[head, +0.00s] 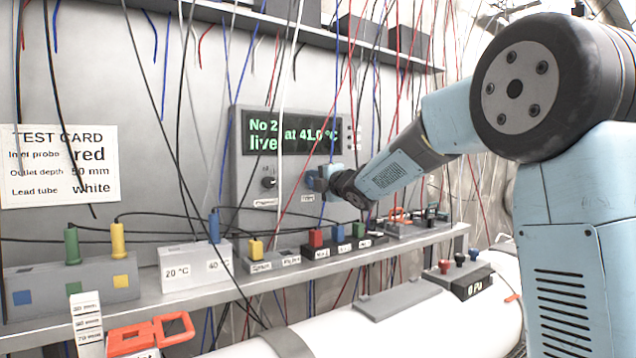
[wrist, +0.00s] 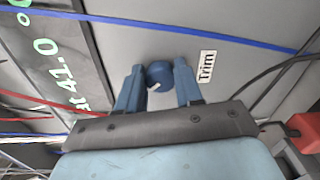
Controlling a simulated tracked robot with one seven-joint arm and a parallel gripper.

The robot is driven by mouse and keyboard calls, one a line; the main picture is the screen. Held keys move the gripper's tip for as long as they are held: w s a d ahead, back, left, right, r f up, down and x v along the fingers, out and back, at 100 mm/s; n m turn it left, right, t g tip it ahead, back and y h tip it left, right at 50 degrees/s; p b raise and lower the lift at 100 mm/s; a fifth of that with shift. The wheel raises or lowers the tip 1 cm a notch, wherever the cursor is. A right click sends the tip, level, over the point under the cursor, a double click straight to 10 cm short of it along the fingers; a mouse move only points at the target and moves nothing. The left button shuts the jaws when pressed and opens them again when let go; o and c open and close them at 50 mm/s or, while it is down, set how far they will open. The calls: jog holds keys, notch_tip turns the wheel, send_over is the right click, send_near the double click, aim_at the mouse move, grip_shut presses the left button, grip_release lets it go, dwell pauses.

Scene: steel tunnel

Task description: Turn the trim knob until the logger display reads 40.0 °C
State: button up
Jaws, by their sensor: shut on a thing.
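The logger (head: 240,170) is a grey box on the back wall with a dark display (head: 292,133). Its green text reads "No 2 at 41.0 °C" and "live" in the head view. The display (wrist: 62,62) also shows at the left of the wrist view, with 41.0 legible. The trim knob (wrist: 158,73) is round and dark blue with a pale pointer mark, beside a "Trim" label (wrist: 206,66). My gripper (wrist: 158,82) has its blue fingers on either side of the knob, shut on it. In the head view my gripper (head: 318,178) hides most of the knob.
A second, black knob (head: 268,183) sits left on the logger. Thin wires hang in front of it. The shelf below holds a grey block with plugs (head: 75,288), a white block (head: 190,267) marked 20 °C and 40 °C, and coloured plugs. A white pipe (head: 330,335) runs below.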

jog(key=shift+a+f+n, duration=0.1)
jog(key=shift+f+n, duration=0.05)
jog(key=shift+n, duration=2.15)
jog(key=shift+a+f+n, duration=0.1)
jog(key=shift+f+n, duration=0.05)
jog(key=shift+n, duration=2.15)
jog(key=shift+d, duration=0.1)
jog(key=o, duration=1)
jog(key=shift+r, duration=0.2)
jog(key=shift+o, duration=0.2)
jog(key=v, duration=1.3)
jog(key=shift+s+d, duration=0.25)
jog(key=shift+s, duration=0.05)
